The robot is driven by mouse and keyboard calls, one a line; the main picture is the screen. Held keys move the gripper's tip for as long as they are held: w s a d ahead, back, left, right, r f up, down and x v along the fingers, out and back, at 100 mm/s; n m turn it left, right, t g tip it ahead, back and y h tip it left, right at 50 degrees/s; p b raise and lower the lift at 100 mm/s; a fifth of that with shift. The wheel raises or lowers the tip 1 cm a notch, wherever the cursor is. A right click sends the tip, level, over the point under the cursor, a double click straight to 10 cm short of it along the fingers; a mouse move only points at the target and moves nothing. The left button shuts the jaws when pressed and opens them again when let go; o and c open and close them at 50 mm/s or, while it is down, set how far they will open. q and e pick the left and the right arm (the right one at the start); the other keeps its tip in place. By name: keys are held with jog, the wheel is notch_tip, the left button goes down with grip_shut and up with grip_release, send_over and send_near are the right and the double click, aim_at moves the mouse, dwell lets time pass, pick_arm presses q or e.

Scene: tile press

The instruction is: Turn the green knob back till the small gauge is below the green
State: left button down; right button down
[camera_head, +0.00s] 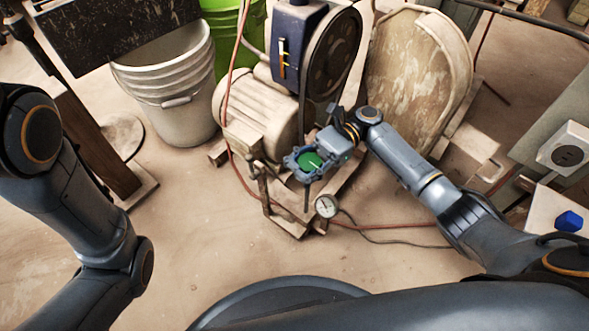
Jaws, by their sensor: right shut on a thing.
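The green knob (309,161) shows between the fingers of my right gripper (307,163), which is shut on it from above. The knob sits above a wooden stand at the front of the press machine. The small gauge (326,206) has a round white face and stands just below and to the right of the knob. Its needle and any green band are too small to read. My left arm comes in at the left edge, and its gripper is out of view.
The press motor (258,108) and a dark wheel (334,55) stand behind the knob. A white bucket (173,92) stands at the back left. A red hose (395,225) crosses the floor. A blue knob (569,221) is at the right edge. The floor at front left is clear.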

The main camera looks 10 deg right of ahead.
jog(key=shift+d, duration=0.1)
dwell(0.4)
jog(key=c, duration=1)
grip_release()
notch_tip(320, 180, up, 10)
